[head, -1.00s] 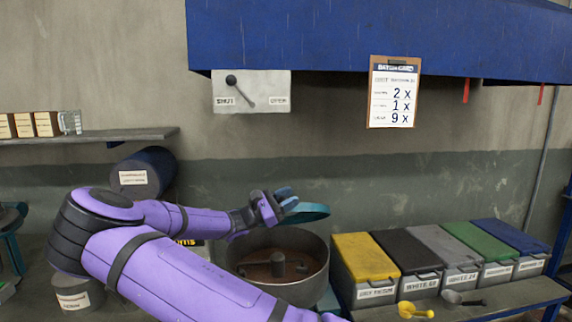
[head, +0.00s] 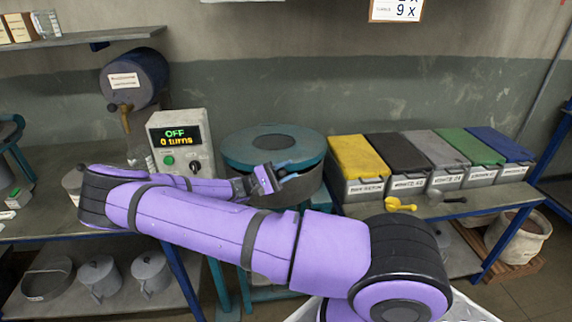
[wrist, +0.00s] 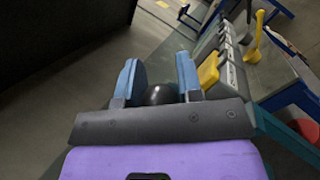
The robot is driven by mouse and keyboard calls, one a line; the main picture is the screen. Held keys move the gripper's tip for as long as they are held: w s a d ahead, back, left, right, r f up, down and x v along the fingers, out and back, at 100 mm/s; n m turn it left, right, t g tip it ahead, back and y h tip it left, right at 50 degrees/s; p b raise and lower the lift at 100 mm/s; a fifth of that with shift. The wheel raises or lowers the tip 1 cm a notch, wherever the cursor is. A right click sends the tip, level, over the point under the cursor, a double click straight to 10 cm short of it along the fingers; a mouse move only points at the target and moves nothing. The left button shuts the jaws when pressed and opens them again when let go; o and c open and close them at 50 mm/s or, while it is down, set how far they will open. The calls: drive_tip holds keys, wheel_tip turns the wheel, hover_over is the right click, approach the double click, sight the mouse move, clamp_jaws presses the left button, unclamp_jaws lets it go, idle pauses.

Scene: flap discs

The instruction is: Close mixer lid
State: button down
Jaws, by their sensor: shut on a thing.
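The mixer lid (head: 243,152) is a round teal disc with a dark centre. In the head view it lies flat over the top of the grey mixer pan (head: 306,193), hiding the inside. My gripper (head: 276,177) is at the lid's front edge. In the wrist view my gripper (wrist: 157,78) has its two blue fingers on either side of a round black knob (wrist: 160,94), and it is shut on it. The knob's join to the lid is hidden.
A control box (head: 181,142) reading "OFF 0 turns" stands left of the mixer. A yellow-lidded bin (head: 360,157) and several other bins stand close on its right. A yellow scoop (head: 398,205) lies in front of them. My arm crosses before the mixer.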

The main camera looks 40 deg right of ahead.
drive_tip(key=shift+w, duration=0.1)
drive_tip(key=c, duration=0.8)
unclamp_jaws()
drive_tip(key=s+a+r, duration=0.1)
drive_tip(key=s, duration=0.4)
drive_tip(key=s+a+r, duration=0.2)
drive_tip(key=s, duration=0.3)
drive_tip(key=s+a+r, duration=0.2)
drive_tip(key=s, duration=0.3)
drive_tip(key=shift+a, duration=0.2)
drive_tip(key=shift+f, duration=0.1)
